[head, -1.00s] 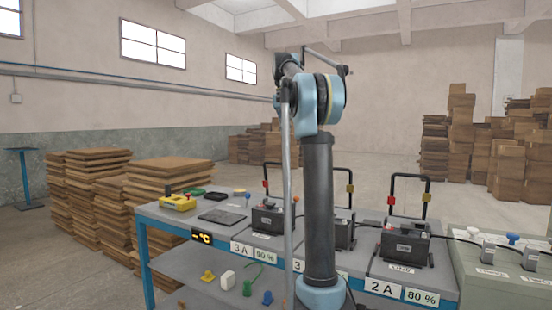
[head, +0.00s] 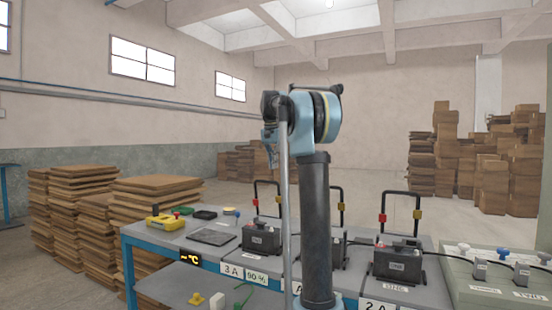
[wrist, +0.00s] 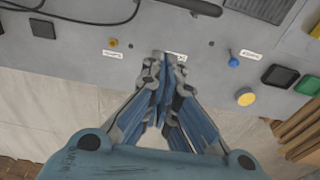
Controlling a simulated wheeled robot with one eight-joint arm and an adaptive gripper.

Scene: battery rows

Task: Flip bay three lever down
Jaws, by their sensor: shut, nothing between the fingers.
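Several small levers or knobs with white labels sit along the bench's edge in the wrist view. A blue-topped lever (wrist: 233,61) stands right of my gripper, beside a label (wrist: 252,53). A brass knob (wrist: 113,43) is to the left, near another label (wrist: 113,54). My gripper (wrist: 163,62) is shut and empty, its fingertips over the bench edge and partly covering a middle label (wrist: 175,57). The lettering is too small to read, so I cannot tell which lever is bay three's. In the head view, a "3 A" plate (head: 232,271) fronts the leftmost battery (head: 262,238).
The bench (head: 150,241) also carries a yellow device (head: 165,222), a dark flat pad (head: 210,237) and more batteries (head: 398,262). A green-grey console (head: 500,300) adjoins at right. Stacked boards (head: 80,205) stand left. A yellow button (wrist: 245,97) lies right of my gripper.

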